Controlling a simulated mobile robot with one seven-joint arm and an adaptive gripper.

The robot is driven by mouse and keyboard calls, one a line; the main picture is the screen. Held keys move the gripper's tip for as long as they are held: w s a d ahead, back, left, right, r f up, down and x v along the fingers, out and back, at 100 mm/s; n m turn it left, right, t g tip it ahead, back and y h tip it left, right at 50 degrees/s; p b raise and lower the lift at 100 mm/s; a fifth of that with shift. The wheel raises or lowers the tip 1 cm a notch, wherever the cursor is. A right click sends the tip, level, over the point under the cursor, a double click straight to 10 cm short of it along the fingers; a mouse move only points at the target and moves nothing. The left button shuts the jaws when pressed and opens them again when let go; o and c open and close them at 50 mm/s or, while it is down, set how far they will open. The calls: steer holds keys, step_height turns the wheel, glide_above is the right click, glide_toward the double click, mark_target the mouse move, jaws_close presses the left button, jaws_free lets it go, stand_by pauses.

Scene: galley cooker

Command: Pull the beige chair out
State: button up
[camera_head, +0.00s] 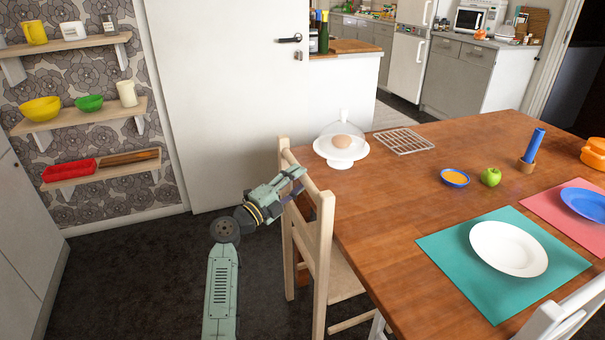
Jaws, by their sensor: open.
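The beige chair (324,232) stands at the left side of the wooden table (400,240), its seat partly under the table top and its back facing left. My gripper (296,185) is at the chair's back, near the upper rail between the two posts. Its jaws are open. One finger shows in front of the rail; I cannot tell whether the rail lies between the fingers or whether they touch it. The lower legs of the chair are partly hidden.
Dark carpet (130,270) is clear to the left of the chair. A white door (225,100) and wall shelves (85,115) stand behind. A white chair (565,315) is at the table's front right. The table holds a domed cake stand (341,158), plates and placemats.

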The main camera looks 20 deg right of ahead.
steer(key=shift+x, duration=1.25)
steer(key=shift+c, duration=0.3)
jaws_close()
